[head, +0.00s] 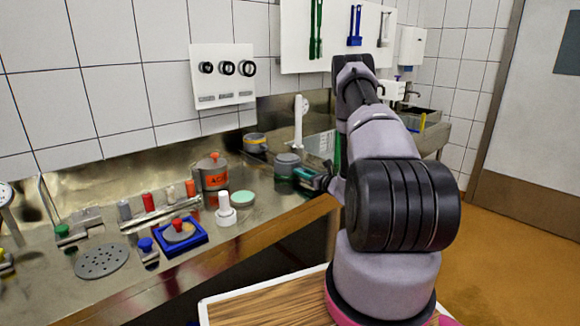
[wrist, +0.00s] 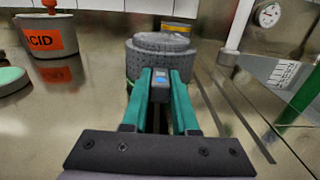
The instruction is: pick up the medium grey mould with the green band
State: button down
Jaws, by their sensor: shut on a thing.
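The medium grey mould (head: 287,161) stands upright towards the back right of the steel counter. In the head view its lower part looks greenish, but the band is too small to make out clearly. In the wrist view the grey mould (wrist: 160,47) is straight ahead, with a dotted side and a lid-like top. My gripper (head: 303,177) reaches it from the right.
A mould with a yellow band (head: 255,143) stands close behind. A pot labelled ACID (head: 211,174), a pale green disc (head: 243,198) and a white bottle (head: 226,212) are to the left. A white upright post (head: 298,122) rises behind the mould.

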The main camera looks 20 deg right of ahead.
jog(key=shift+r, duration=0.1)
dwell(0.8)
notch_tip(320, 180, up, 10)
jog(key=shift+f, duration=0.1)
dwell(0.4)
